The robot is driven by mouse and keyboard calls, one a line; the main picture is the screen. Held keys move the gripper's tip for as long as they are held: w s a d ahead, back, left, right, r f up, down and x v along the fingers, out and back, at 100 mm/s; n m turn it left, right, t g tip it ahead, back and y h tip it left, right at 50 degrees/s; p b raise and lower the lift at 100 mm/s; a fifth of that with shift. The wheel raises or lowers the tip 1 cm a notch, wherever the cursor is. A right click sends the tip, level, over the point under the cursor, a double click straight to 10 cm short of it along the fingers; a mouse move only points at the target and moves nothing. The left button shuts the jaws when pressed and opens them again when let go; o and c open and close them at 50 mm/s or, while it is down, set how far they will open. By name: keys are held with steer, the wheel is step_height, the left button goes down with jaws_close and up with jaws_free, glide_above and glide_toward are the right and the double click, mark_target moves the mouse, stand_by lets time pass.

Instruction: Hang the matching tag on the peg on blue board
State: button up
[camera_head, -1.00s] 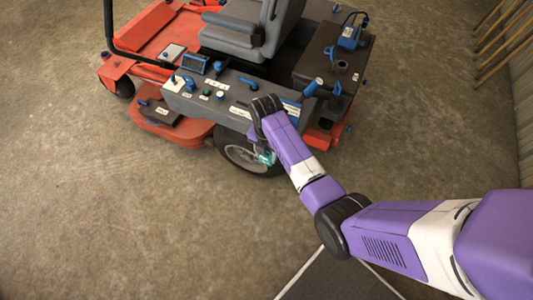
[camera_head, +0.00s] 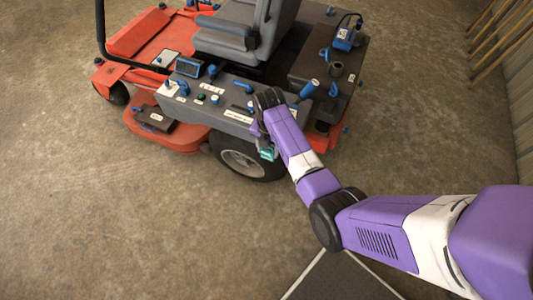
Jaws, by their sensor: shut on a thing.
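My gripper (camera_head: 265,146) hangs at the near side of the orange mower, in front of its grey side console and above the rear wheel. My own wrist hides most of its fingers. A small teal item (camera_head: 268,154) shows at the fingers, and the gripper is shut on it. It is too small to tell whether it is the tag or what marking it bears. No peg can be made out.
The orange mower (camera_head: 135,38) carries a grey seat (camera_head: 236,32), a console (camera_head: 215,101) with several blue-handled controls and white labels, and a dark box (camera_head: 325,72). Its rear wheel (camera_head: 243,161) stands below my gripper. Open concrete floor lies left and in front.

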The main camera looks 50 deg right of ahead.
steer(key=shift+w+d+f+b, duration=0.15)
steer(key=shift+w+d+b, duration=0.3)
steer(key=shift+d+b, duration=0.75)
steer(key=shift+w+d+f+b, duration=0.1)
steer(key=shift+w+d+b, duration=0.4)
steer(key=shift+d+b, duration=0.7)
steer(key=shift+w+d+f+b, duration=0.15)
steer(key=shift+w+d+b, duration=0.3)
steer(key=shift+d+b, duration=0.75)
steer(key=shift+w+d+f, duration=0.1)
steer(key=shift+w+d, duration=0.05)
steer(key=shift+d, duration=0.4)
steer(key=shift+w+d+f, duration=0.1)
steer(key=shift+w+d, duration=0.05)
steer(key=shift+d, duration=0.5)
steer(key=shift+w+d+f, duration=0.1)
steer(key=shift+f, duration=0.05)
steer(key=o, duration=1.8)
